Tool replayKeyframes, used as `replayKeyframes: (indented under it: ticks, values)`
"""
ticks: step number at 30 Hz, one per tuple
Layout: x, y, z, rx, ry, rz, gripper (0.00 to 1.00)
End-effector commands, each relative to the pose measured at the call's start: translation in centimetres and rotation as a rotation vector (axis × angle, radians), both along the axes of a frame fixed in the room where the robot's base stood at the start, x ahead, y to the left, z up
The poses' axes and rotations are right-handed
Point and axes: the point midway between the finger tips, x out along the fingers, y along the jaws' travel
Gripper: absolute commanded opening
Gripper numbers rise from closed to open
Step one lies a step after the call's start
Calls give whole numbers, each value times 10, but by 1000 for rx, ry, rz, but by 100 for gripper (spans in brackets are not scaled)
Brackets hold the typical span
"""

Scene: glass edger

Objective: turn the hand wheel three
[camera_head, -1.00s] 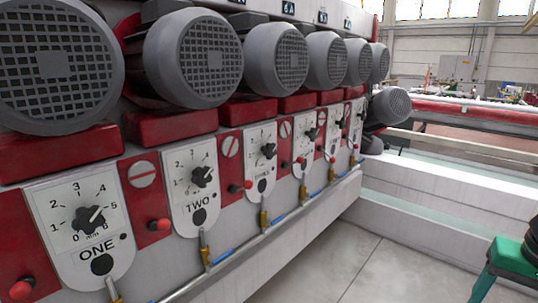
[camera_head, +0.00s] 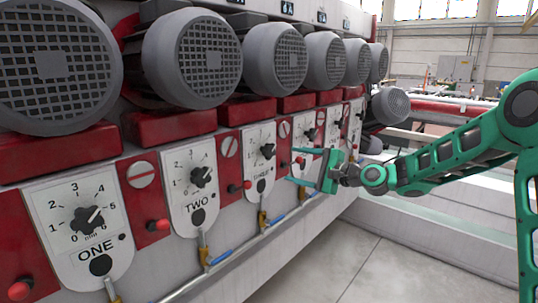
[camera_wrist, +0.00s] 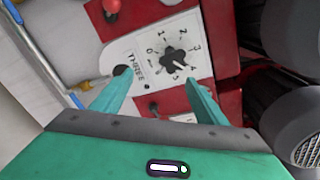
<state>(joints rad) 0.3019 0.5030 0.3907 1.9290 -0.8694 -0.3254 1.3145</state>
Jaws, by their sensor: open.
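Hand wheel three is a small black lobed knob (camera_head: 267,151) on a white dial plate labelled THREE (camera_head: 258,178), third from the left in the head view. In the wrist view the knob (camera_wrist: 175,57) stands beyond my fingertips, nearer the right finger, with the dial numbers around it, and the plate (camera_wrist: 138,50) appears turned on its side. My green gripper (camera_head: 290,165) is open and empty, to the right of the plate in the head view. In the wrist view its two fingers (camera_wrist: 158,77) are spread and apart from the knob.
Plates ONE (camera_head: 74,252) and TWO (camera_head: 186,210) with like knobs are at the left. Red push knobs (camera_head: 158,225) stick out between plates. Large grey motors (camera_head: 192,58) overhang the dials, and a pipe with brass valves (camera_head: 262,222) runs below. The floor at front is clear.

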Motion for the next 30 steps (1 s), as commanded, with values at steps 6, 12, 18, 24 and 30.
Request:
replayKeyframes:
  ticks: [6, 12, 18, 24, 30]
  values:
    - [13, 12, 17, 154, 26, -3, 67]
    - [25, 30, 18, 159, 26, 0, 67]
    - [47, 59, 18, 157, 25, 0, 67]
    - [67, 82, 17, 155, 25, -2, 67]
    - [76, 93, 17, 154, 25, -4, 67]
